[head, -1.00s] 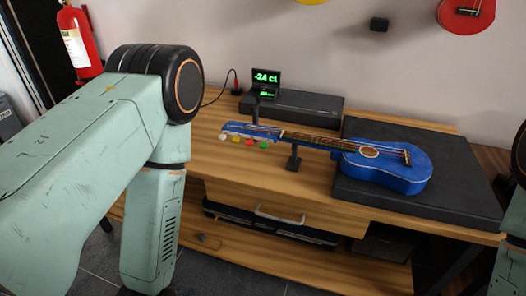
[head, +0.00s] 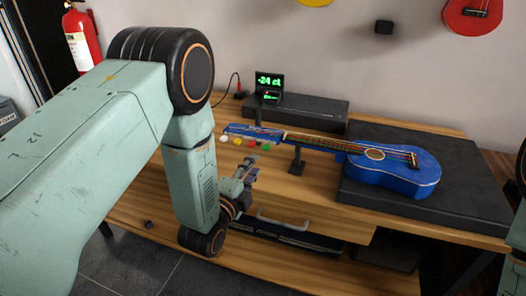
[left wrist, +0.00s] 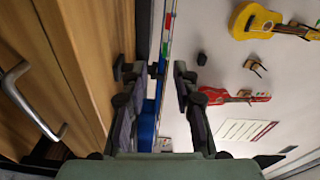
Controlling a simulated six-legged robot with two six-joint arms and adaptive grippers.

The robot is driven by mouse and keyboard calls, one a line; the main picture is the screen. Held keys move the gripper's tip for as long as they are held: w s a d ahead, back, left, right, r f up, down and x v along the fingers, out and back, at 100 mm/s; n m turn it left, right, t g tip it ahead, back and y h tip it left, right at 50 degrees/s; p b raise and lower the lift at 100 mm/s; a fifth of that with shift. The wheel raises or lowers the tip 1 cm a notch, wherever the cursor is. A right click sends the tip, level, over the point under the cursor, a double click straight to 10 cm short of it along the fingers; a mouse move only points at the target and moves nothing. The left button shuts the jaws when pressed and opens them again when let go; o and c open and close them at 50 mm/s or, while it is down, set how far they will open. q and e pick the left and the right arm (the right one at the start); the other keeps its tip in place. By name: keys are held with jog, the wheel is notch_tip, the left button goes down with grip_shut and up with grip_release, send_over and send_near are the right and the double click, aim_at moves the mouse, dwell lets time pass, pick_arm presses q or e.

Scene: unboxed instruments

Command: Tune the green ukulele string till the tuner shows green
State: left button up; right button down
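The blue ukulele (head: 395,171) lies with its body on a black pad and its neck on a small stand. Its headstock carries white (head: 223,138), yellow (head: 235,141), red (head: 250,143) and green (head: 266,147) pegs along the near side. The tuner (head: 269,84) behind reads "-24 ct" in green digits. My left gripper (head: 249,170) is in front of and below the headstock, apart from the pegs. In the left wrist view my left gripper (left wrist: 157,72) is open and empty, with part of the blue ukulele (left wrist: 147,122) seen between its fingers. My right gripper is out of view.
The wooden bench (head: 325,183) has a drawer handle (head: 283,224) at its front. A black box (head: 310,112) stands behind the neck. A black pad (head: 455,205) is at the right. Bare bench top lies in front of the neck.

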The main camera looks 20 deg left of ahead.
aim_at(265, 149)
pick_arm(q)
jog(key=shift+m, duration=0.7)
jog(key=shift+w+d+r+b, duration=0.1)
jog(key=shift+w+d+b, duration=0.1)
jog(key=shift+w, duration=1.1)
jog(key=shift+w+d+r+b, duration=0.1)
jog(key=shift+w+d+b, duration=0.05)
jog(key=shift+w, duration=1.15)
jog(key=shift+w+d+b, duration=0.15)
jog(key=shift+w+b, duration=0.05)
jog(key=shift+w, duration=1.1)
jog(key=shift+c, duration=0.3)
grip_shut()
